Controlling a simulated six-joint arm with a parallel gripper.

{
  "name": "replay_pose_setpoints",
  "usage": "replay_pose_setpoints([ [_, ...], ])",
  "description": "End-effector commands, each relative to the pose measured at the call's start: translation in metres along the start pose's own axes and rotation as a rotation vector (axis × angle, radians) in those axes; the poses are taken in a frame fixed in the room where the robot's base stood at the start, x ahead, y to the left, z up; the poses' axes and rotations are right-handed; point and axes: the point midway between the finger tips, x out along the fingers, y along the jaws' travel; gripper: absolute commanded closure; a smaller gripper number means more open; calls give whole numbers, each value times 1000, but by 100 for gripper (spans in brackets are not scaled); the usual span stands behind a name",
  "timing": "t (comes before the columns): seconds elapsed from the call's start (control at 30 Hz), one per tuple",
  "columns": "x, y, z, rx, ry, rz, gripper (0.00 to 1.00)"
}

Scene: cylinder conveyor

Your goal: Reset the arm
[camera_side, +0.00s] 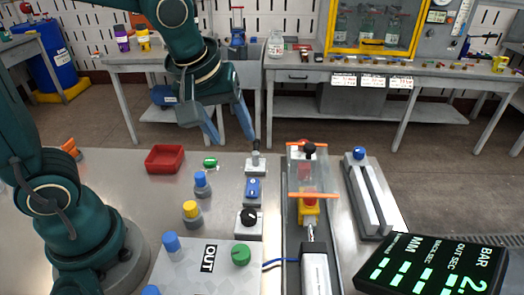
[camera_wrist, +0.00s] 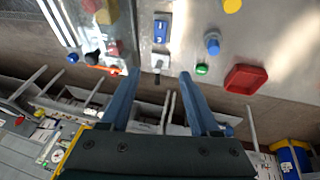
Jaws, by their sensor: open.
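My gripper (camera_side: 228,126) hangs in the air above the back part of the metal table (camera_side: 130,175). Its two blue fingers are spread apart with nothing between them. In the wrist view my gripper (camera_wrist: 157,73) is also open and empty. The conveyor unit (camera_side: 291,240) stands right of the controls, with a clear cover (camera_side: 308,165) edged in orange and a metal cylinder (camera_side: 314,268) in front. A red and yellow part (camera_side: 309,207) sits under the cover's front edge.
A red tray (camera_side: 165,159), blue button (camera_side: 202,183), yellow button (camera_side: 191,211), black knob (camera_side: 248,218) and toggle lever (camera_side: 256,160) stand on the table. A grey panel marked OUT (camera_side: 195,275) is in front. A dark display (camera_side: 435,267) is front right.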

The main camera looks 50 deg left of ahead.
Motion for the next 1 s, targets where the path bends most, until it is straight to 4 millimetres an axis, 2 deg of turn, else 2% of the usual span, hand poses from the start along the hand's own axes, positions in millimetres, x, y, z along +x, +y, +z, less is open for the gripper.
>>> replay_pose_setpoints([
  [0.03, -12, -7, 2, 28, 20, 28, 38],
  [0.1, -24, -16, 8, 87, 38, 57, 38],
  [0.3, -44, -42, 32, 306, 86, 120, 38],
  [0.6, -38, -62, 67, 667, 66, 139, 38],
  [0.77, -38, -62, 68, 742, 67, 138, 38],
  [1.0, -39, -62, 68, 747, 68, 138, 38],
])
